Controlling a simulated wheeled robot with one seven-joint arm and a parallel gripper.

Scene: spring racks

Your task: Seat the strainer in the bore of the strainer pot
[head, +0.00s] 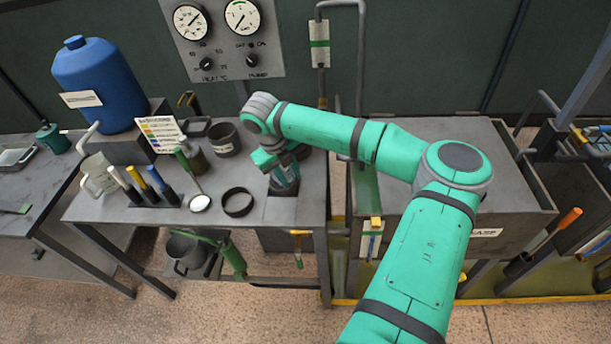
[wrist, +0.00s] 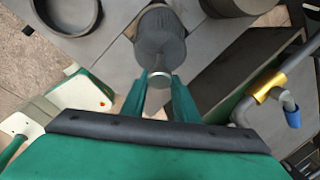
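The strainer (wrist: 160,38) is a dark grey ribbed cylinder with a pale round knob on its near end. My gripper (wrist: 160,78) has its fingertips on both sides of this knob and appears shut on it. In the head view my gripper (head: 284,174) is at the right part of the bench, with the strainer mostly hidden by it. Whether the strainer touches the bench, I cannot tell. A dark labelled pot (head: 225,140), seemingly the strainer pot, stands behind and left of my gripper. It also shows at the top right of the wrist view (wrist: 238,5).
A dark open ring (head: 238,203) lies left of my gripper, near the bench's (head: 220,233) front edge. A grey box (head: 500,200) stands right.

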